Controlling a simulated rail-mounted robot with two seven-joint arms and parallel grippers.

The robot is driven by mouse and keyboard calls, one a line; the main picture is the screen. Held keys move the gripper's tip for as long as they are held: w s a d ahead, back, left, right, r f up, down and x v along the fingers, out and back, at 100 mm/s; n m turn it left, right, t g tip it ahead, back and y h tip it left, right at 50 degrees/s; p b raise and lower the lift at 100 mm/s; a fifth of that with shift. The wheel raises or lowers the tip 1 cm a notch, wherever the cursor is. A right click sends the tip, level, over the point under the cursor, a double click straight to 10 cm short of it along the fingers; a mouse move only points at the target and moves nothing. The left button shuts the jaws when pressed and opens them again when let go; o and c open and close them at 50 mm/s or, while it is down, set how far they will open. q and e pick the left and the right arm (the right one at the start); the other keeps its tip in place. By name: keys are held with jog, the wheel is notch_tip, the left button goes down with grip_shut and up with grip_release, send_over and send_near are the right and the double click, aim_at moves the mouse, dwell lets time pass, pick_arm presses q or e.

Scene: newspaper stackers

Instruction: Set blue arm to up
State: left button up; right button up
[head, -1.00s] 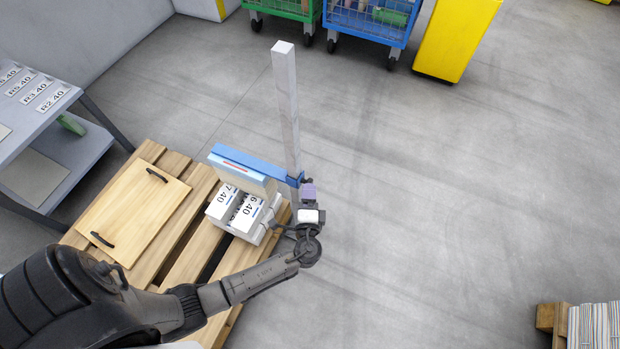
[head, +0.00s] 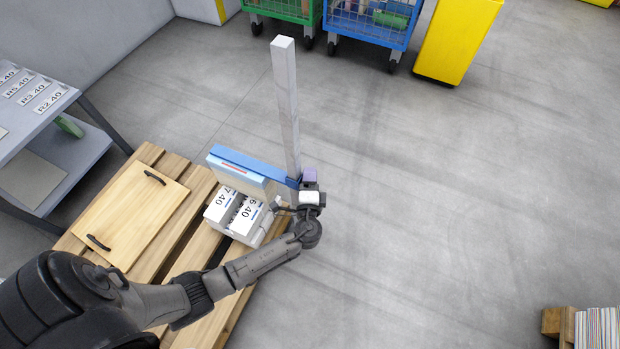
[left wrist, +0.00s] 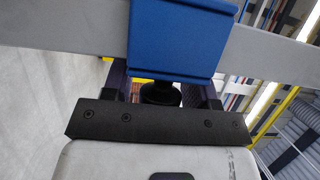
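The blue arm (head: 255,165) sticks out to the left from the tall light-grey post (head: 287,110). It lies low, over a stack of labelled newspapers (head: 236,210). A pale panel with a red stripe hangs at its front side. My left gripper (head: 306,184) is at the post, by the blue arm's right end. In the left wrist view a blue block (left wrist: 175,38) fills the top middle, in front of the grey post (left wrist: 265,55). My dark fingers stand apart on both sides of a black round knob (left wrist: 160,94). The fingertips are partly hidden behind the blue block.
The stack sits on a wooden pallet (head: 185,255) with a handled board (head: 130,215). A grey table (head: 40,100) is at the left. Blue (head: 372,33) and green trolleys and a yellow bin (head: 455,38) stand at the back.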

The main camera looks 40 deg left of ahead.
pick_arm(q)
jog(key=c, duration=0.7)
notch_tip(320, 180, up, 34)
jog(key=p, duration=2.6)
jog(key=shift+f+p, duration=0.25)
jog(key=shift+p, duration=0.05)
notch_tip(320, 180, up, 2)
jog(key=shift+w+p, duration=0.1)
jog(key=shift+p, duration=0.6)
jog(key=shift+r, duration=0.1)
jog(key=o, duration=0.9)
jog(key=shift+d, duration=0.1)
